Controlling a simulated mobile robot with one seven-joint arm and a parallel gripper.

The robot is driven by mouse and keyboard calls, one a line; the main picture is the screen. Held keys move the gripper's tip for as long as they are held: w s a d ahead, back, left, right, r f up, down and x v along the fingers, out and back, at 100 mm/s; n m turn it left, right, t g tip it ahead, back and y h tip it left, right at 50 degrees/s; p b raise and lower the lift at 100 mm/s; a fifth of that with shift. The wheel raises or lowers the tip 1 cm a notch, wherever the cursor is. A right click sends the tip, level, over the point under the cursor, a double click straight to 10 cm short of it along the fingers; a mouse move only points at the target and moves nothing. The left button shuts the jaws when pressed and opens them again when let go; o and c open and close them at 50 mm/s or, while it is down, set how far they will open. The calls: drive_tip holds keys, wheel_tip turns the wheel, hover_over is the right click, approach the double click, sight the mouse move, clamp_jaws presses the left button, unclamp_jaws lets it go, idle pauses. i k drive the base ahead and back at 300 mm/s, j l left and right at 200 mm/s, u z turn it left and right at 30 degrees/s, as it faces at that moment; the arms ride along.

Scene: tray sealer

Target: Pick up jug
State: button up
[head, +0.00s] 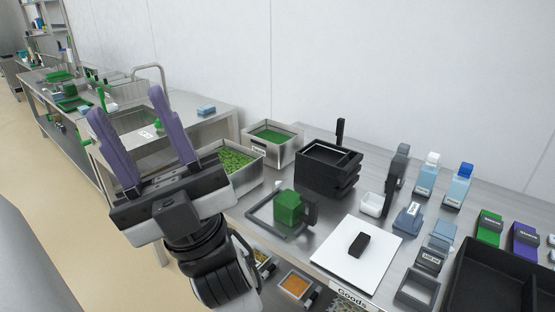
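The thing that looks most like the jug is a green block-shaped vessel (288,207) with a dark handle on its right side. It stands upright on the steel table, inside a flat grey square frame (262,226). My gripper (126,101) is raised at the left of the picture, with its two purple fingers spread wide and nothing between them. It is up and to the left of the green vessel, well apart from it. The vessel's far side is hidden.
A black sealer (327,167) stands behind the vessel. Steel pans with green contents (258,172) (298,142) are to its left. A white board (340,255) with a black block lies to its right. Bottles (427,180) and a black tray (480,290) stand farther right.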

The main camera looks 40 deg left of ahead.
sight(290, 199)
drive_tip(key=i+l+u, duration=0.1)
drive_tip(key=u, duration=0.3)
drive_tip(key=i+l+u, duration=0.1)
drive_tip(key=l+u, duration=0.45)
drive_tip(key=u, duration=0.2)
